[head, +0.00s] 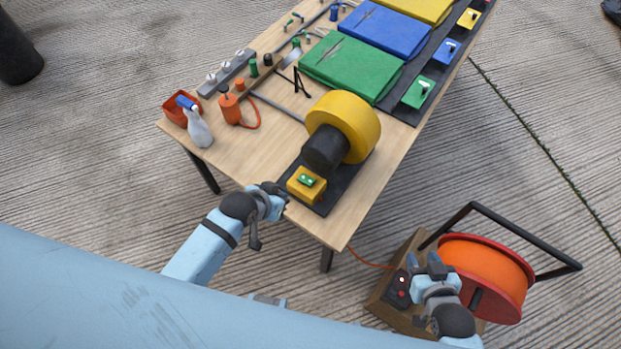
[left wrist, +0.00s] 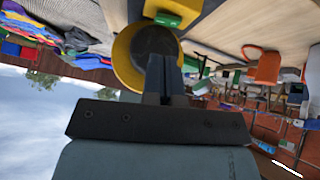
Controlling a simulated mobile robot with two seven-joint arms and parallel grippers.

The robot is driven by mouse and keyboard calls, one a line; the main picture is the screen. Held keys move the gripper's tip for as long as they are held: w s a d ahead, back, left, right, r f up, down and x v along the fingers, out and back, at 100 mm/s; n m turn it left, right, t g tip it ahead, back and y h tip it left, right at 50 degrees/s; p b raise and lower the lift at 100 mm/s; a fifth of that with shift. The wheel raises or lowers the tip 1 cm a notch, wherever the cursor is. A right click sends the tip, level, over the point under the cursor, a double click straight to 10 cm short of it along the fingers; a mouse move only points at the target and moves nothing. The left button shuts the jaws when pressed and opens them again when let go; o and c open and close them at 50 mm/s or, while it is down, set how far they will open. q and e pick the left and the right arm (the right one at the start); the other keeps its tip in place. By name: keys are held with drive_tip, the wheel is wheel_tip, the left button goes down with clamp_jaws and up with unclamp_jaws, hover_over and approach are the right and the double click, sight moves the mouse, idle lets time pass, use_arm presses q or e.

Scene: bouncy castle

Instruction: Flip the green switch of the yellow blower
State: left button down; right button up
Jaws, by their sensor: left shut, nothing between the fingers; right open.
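The yellow blower (head: 346,122) with its dark round motor stands on a black base plate near the table's front corner. Its green switch (head: 306,180) sits on a small yellow box (head: 299,190) on that plate. My left gripper (head: 280,190) is shut and empty, at the table's edge just left of the switch box. In the left wrist view the blower (left wrist: 122,60) shows upside down behind my shut left fingers (left wrist: 162,72), with the green switch plate (left wrist: 168,19) at the top. My right gripper (head: 425,268) is open beside the orange cable reel, over its wooden base.
The orange reel (head: 490,270) with a black frame stands on the floor at right. An orange cable runs from the table to it.

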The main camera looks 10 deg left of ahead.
use_arm(q)
drive_tip(key=w+d+g+b, duration=0.3)
drive_tip(key=w+g, duration=0.1)
drive_tip(key=w, duration=0.4)
wheel_tip(320, 180, up, 4)
drive_tip(key=r+m+g+y+b, duration=0.1)
drive_tip(key=m+g+y+b, duration=0.1)
drive_tip(key=g, duration=0.2)
hover_over(311, 185)
drive_tip(key=w+a, duration=0.1)
drive_tip(key=a, duration=0.2)
drive_tip(key=shift+w+d+f, duration=0.1)
drive_tip(key=shift+d+f, duration=0.1)
drive_tip(key=shift+f, duration=0.05)
drive_tip(key=shift+f, duration=0.1)
drive_tip(key=f, duration=0.4)
drive_tip(key=d+f, duration=0.1)
drive_tip(key=f, duration=0.4)
drive_tip(key=s+d+f, duration=0.1)
drive_tip(key=f, duration=0.3)
drive_tip(key=shift+d+f+b, duration=0.1)
drive_tip(key=shift+f+b, duration=0.25)
drive_tip(key=shift+b, duration=0.05)
